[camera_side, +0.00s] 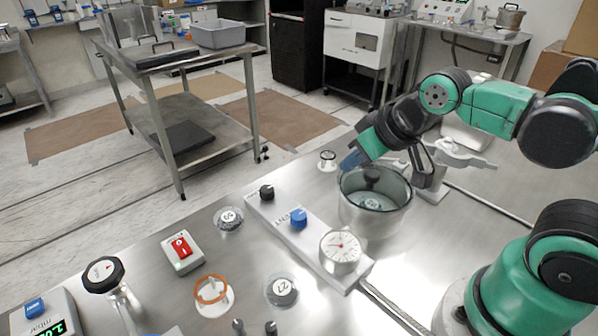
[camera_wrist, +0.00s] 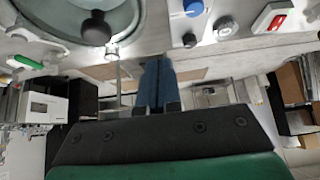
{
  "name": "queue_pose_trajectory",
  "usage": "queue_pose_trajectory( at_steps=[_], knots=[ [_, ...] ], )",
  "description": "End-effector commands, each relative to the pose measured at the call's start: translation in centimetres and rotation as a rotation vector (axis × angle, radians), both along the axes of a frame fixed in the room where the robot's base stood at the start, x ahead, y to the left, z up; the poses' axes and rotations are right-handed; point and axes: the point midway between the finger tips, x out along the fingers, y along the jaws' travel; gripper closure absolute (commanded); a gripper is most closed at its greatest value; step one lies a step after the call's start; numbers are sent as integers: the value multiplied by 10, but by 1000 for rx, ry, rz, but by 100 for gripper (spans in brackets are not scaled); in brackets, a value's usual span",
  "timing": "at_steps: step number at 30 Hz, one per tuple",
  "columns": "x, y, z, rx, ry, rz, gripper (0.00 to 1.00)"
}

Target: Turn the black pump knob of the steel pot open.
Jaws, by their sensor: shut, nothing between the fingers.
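The steel pot (camera_side: 375,215) stands on the bench with a clear lid and a black knob (camera_side: 372,174) on top. Beside it, a pale panel (camera_side: 320,243) carries a black knob (camera_side: 266,192) at its far end, a blue knob (camera_side: 299,218) and a dial gauge (camera_side: 340,247). My gripper (camera_side: 351,160) is shut and empty, its blue fingers at the pot's far left rim; contact cannot be told. In the wrist view, the shut fingers (camera_wrist: 156,84) point between the pot (camera_wrist: 133,22) at upper left and the panel's black knob (camera_wrist: 189,40) at upper right.
A small clear jar (camera_side: 327,160) stands at the bench's far edge. A red switch box (camera_side: 182,251), a round weight (camera_side: 228,218) and an orange-ringed item (camera_side: 211,290) lie left of the panel.

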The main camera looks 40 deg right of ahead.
Motion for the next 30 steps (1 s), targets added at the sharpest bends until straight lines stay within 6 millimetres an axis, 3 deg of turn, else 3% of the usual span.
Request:
queue_pose_trajectory(
  at_steps=[1,6,8,13,17,24,30],
  knots=[
    [0,0,0,0,0,0,91],
    [8,2,5,-35,31,60,43],
    [15,4,10,-69,62,119,30],
    [49,14,18,-198,188,380,30],
    [78,23,13,-284,287,606,30],
    [126,42,-19,-389,438,1031,30],
    [145,53,-47,-421,504,1265,30]
  ],
)
